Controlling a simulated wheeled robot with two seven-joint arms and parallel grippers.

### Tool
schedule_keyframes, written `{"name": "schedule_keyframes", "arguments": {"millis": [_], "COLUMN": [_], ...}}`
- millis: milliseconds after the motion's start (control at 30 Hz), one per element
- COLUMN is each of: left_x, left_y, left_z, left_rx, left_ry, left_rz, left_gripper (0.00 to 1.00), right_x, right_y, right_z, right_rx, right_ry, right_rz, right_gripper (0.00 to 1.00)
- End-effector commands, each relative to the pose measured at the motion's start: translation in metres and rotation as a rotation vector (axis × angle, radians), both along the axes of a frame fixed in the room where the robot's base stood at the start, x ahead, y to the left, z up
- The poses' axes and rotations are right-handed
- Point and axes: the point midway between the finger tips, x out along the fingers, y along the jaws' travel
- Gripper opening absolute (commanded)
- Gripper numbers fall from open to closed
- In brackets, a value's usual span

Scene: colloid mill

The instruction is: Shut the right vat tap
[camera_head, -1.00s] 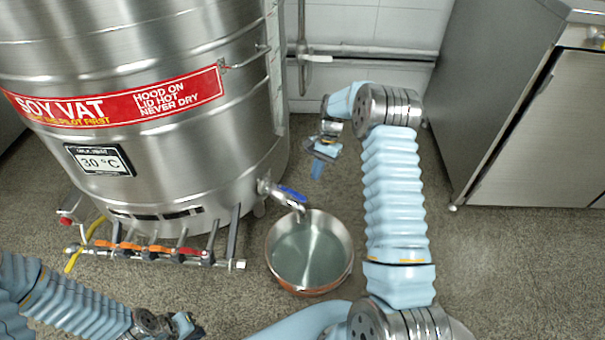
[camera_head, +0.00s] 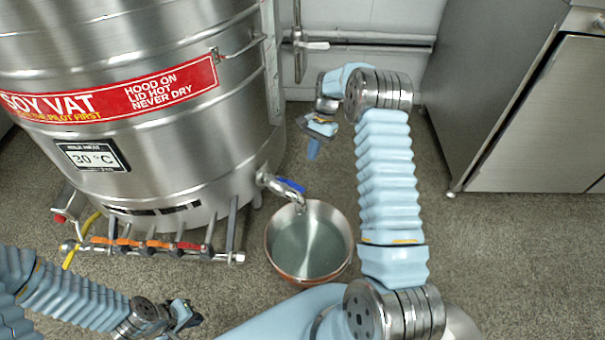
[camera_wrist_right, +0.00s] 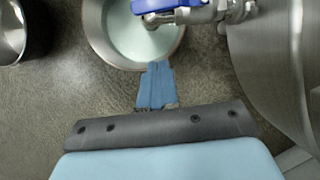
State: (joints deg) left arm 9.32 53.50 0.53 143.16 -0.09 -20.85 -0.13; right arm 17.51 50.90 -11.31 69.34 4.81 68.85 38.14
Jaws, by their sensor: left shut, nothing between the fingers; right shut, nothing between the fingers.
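The right vat tap (camera_head: 279,191) sticks out low on the steel soy vat (camera_head: 190,160). It has a blue lever handle (camera_head: 291,185), and its spout hangs over a round pan (camera_head: 309,241) of cloudy liquid on the floor. In the right wrist view the tap's blue handle (camera_wrist_right: 158,5) shows at the top edge, partly cut off, above the pan (camera_wrist_right: 127,50). My right gripper (camera_head: 313,149) is shut and empty, behind and a little right of the tap, apart from it. Its blue fingers (camera_wrist_right: 156,85) point at the tap. My left gripper (camera_head: 190,316) is shut and empty at lower left.
A burner manifold (camera_head: 150,248) with orange and red handles and a yellow hose runs in front of the vat's base. A steel cabinet (camera_head: 530,120) stands at right. A wall pipe (camera_head: 370,40) runs behind. The floor right of my right arm is clear.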

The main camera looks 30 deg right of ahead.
Motion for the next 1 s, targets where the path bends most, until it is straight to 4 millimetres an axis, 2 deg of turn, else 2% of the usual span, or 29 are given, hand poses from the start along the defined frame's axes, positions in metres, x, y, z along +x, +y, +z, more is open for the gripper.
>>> {"name": "schedule_keyframes", "arguments": {"millis": [100,267,400,533,1000], "left_x": [0.000,0.000,0.000,-0.001,-0.001], "left_y": [0.000,0.000,-0.001,-0.001,-0.002], "left_z": [0.000,0.001,0.004,0.005,0.005], "left_rx": [0.000,0.000,-0.001,-0.002,-0.002], "left_ry": [0.000,0.000,0.000,0.001,0.001], "left_rz": [0.000,0.000,-0.001,-0.003,-0.003], "left_gripper": [0.00,0.00,0.00,0.00,0.00], "right_x": [-0.005,-0.011,-0.020,-0.025,-0.026], "right_y": [0.009,0.021,0.041,0.050,0.054], "right_z": [-0.026,-0.052,-0.049,-0.049,-0.050], "right_rx": [0.002,0.001,0.001,0.000,-0.001], "right_ry": [0.004,0.003,0.001,0.000,-0.001], "right_rz": [0.001,0.001,0.002,0.000,-0.001], "right_gripper": [0.00,0.00,0.00,0.00,0.00]}}
